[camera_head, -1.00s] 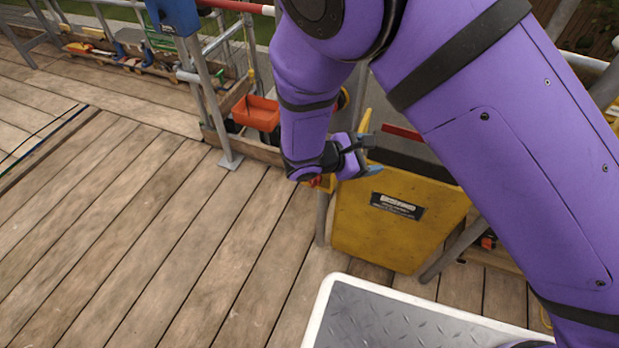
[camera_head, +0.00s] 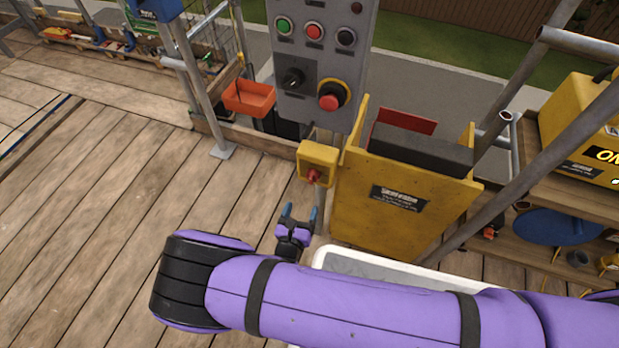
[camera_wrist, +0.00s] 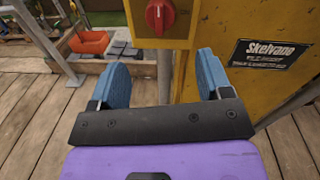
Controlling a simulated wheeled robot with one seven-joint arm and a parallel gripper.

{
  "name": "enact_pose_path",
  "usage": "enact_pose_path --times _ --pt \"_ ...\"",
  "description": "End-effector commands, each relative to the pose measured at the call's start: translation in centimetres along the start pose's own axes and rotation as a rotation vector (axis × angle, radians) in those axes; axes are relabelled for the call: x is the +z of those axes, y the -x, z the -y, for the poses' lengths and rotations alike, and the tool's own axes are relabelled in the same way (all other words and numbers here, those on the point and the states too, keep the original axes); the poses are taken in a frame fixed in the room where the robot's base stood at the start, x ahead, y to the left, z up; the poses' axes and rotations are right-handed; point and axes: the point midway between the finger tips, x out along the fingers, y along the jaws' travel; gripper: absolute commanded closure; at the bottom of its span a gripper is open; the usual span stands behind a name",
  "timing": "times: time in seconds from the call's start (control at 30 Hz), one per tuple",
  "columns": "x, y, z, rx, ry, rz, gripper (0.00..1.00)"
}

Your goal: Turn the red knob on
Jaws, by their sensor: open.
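The red knob (camera_head: 313,176) is on the front of a small yellow box (camera_head: 318,153), low on the post under the grey control panel. My gripper (camera_head: 301,213) is open and empty, below the yellow box and apart from the knob. In the wrist view my gripper (camera_wrist: 160,75) has its two blue fingers spread wide, with the knob above the gap between them.
The grey panel (camera_head: 321,60) above carries buttons, a black switch (camera_head: 292,78) and a red emergency stop (camera_head: 331,97). A yellow bin (camera_head: 390,210) stands right of the knob box. A white-rimmed metal platform (camera_head: 340,258) lies below it. The deck at left is clear.

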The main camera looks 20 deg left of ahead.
Motion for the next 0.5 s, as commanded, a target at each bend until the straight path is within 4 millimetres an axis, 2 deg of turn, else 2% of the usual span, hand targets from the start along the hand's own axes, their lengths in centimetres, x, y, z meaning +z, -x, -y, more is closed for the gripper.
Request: enact_pose_path --times 0.17,0.5 --pt "0.0 -2.1 0.1 -0.003 -0.002 0.001 0.28" --pt "0.1 -7.9 0.1 -0.004 -0.002 0.001 0.28"
